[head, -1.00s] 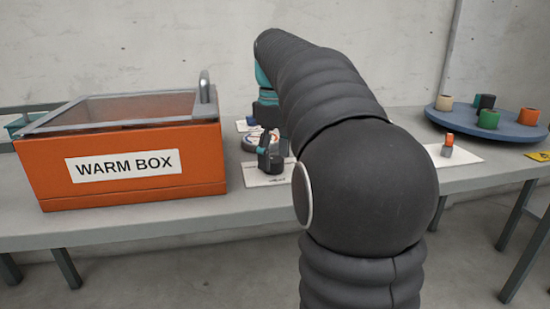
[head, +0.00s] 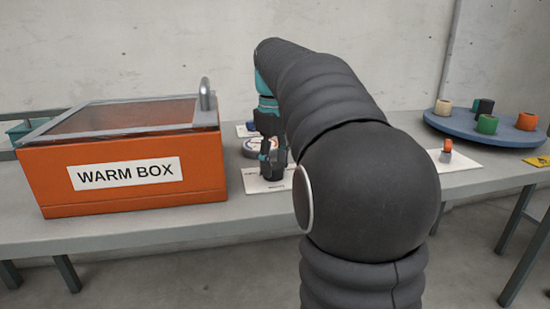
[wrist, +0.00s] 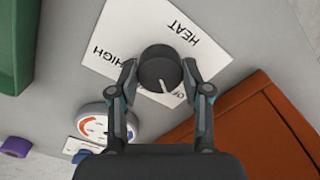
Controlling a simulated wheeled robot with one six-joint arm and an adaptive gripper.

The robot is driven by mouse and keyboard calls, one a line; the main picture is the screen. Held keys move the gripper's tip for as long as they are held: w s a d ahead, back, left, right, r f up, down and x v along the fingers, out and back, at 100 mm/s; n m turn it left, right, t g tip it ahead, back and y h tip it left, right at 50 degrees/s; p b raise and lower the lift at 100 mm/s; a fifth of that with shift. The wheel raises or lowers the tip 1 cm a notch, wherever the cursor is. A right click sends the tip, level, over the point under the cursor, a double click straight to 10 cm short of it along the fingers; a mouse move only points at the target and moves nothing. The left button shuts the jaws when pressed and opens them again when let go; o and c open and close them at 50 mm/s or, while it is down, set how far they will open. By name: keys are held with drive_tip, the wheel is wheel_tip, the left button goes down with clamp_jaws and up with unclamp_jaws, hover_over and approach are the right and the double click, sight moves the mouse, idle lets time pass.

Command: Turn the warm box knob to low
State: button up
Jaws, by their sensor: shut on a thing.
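The warm box (head: 125,180) is orange with a clear lid and stands at the left in the head view. The heat knob (wrist: 158,70) is round and black with a white pointer line. It sits on a white label plate (wrist: 120,35) marked HEAT and HIGH, with a third word partly hidden. The pointer aims down and slightly right in the wrist view, beside the part-hidden word. My gripper (wrist: 160,72) is shut on the knob, a finger on each side. In the head view, my gripper (head: 271,158) stands over the plate and mostly hides the knob.
A round dial with red and blue marks (wrist: 94,122) sits close to my gripper. A green object (wrist: 12,45) and a purple one (wrist: 16,146) show at the wrist view's left. A blue turntable (head: 480,130) with coloured spools stands far right. My arm hides the table's middle.

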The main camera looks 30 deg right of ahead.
sight(273, 166)
drive_tip(key=m+p, duration=0.4)
drive_tip(key=m, duration=0.1)
drive_tip(key=shift+a+r, duration=0.1)
drive_tip(key=shift+r, duration=0.05)
drive_tip(key=m+p, duration=0.2)
drive_tip(key=m, duration=0.3)
drive_tip(key=shift+p, duration=0.35)
drive_tip(key=shift+f+m, duration=0.25)
drive_tip(key=shift+m, duration=0.05)
drive_tip(key=o, duration=1.2)
drive_tip(key=shift+c, duration=0.2)
drive_tip(key=shift+r, duration=0.15)
wheel_tip(273, 166, up, 12)
